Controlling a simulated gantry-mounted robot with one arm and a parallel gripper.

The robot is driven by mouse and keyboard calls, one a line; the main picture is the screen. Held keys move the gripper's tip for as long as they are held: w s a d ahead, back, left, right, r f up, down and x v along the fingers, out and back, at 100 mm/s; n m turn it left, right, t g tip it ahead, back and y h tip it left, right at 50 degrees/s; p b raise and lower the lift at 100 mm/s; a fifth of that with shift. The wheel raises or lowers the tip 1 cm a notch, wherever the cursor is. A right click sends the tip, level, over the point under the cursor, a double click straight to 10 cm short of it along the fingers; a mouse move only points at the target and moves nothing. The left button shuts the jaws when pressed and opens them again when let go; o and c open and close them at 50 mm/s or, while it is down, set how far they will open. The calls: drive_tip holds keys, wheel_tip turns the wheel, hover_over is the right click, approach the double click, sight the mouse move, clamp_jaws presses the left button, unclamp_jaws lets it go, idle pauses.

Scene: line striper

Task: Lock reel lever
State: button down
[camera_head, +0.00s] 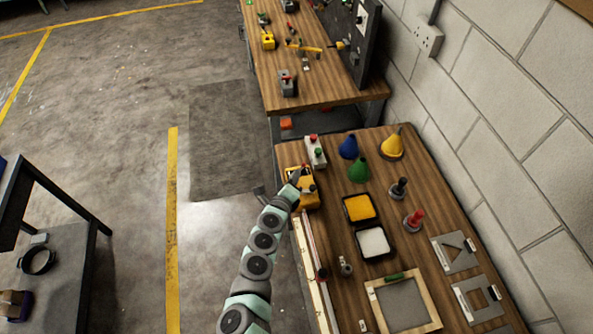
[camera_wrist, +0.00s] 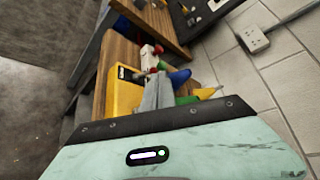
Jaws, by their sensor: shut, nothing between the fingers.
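The yellow tool body (camera_head: 309,200), which looks like the reel unit, sits at the left edge of the near wooden table. It also shows in the wrist view (camera_wrist: 122,92), left of my fingers, with a dark label on top. My gripper (camera_head: 297,176) reaches over this body from the front left. In the wrist view my grey fingers (camera_wrist: 158,88) are shut with nothing between them, next to the yellow body. I cannot tell whether they touch it. The lever cannot be clearly made out; my fingers and wrist hide part of the body.
A control box (camera_head: 316,151) with red and green buttons stands just behind the yellow body. Blue (camera_head: 348,147), green (camera_head: 359,170) and yellow (camera_head: 392,146) cones stand to the right. Yellow (camera_head: 359,208) and white (camera_head: 374,242) trays lie nearer. A block wall (camera_head: 500,110) bounds the right.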

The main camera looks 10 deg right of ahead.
drive_tip(key=v, duration=0.7)
drive_tip(key=shift+s+r, duration=0.3)
drive_tip(key=shift+r, duration=0.1)
drive_tip(key=shift+d, duration=0.15)
